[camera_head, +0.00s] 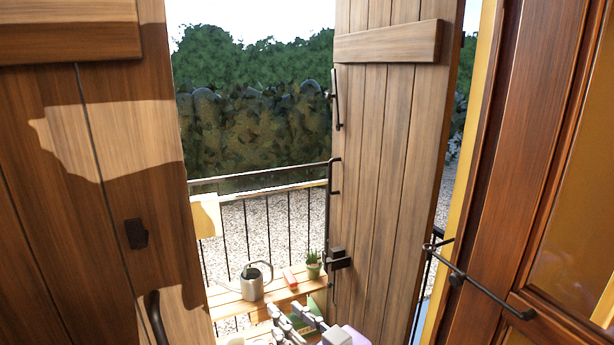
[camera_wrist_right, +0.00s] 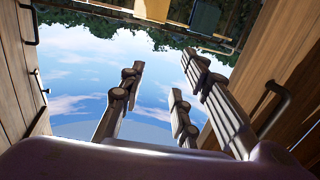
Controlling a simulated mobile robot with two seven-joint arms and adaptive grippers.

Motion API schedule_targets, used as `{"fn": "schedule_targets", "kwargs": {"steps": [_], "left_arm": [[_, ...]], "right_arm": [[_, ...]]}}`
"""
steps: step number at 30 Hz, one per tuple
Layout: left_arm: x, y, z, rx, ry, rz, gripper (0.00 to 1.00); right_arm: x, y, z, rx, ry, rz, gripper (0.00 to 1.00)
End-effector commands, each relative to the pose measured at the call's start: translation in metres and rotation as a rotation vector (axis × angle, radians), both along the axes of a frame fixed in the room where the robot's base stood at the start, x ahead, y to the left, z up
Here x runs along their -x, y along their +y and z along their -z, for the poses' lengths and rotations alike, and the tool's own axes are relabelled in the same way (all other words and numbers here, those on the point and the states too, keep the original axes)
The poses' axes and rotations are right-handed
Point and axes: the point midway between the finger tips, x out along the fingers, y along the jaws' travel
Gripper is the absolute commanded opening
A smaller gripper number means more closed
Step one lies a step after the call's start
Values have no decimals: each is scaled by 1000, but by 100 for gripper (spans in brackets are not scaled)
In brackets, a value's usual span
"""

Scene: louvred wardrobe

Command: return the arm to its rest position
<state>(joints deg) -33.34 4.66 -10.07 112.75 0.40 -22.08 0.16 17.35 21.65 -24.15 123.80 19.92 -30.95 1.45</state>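My right gripper (camera_head: 291,318) is low in the middle of the head view, in the window opening between the two wooden shutters, over or in front of a wooden bench. The purple-pink part of my arm shows along the bottom of that view. My left gripper is in neither view.
The left shutter (camera_head: 95,200) and right shutter (camera_head: 385,180) flank the opening. A watering can (camera_head: 252,286), a red object (camera_head: 290,278) and a potted plant (camera_head: 313,268) stand on the bench (camera_head: 228,306). A railing (camera_head: 265,182) stands behind. A dark bar latch (camera_head: 485,288) sticks out at right.

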Motion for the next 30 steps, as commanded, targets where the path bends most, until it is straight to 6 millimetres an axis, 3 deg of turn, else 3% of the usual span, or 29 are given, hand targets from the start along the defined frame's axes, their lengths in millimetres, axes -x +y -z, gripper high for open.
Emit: {"fn": "schedule_targets", "kwargs": {"steps": [1,5,8,11,15,18,22,25,30], "left_arm": [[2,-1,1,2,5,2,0],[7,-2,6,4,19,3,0],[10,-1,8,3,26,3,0],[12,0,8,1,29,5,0],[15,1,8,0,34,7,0],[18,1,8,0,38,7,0],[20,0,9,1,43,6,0],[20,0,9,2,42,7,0],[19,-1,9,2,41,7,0]], "right_arm": [[2,-24,37,9,47,74,30],[21,-78,119,57,145,229,30],[51,-117,179,100,230,329,30],[92,-151,234,146,324,414,30],[165,-191,299,201,467,513,30],[216,-209,332,224,567,565,30],[269,-221,355,231,660,609,30],[291,-224,362,235,698,621,30],[300,-225,365,239,713,623,30]]}}
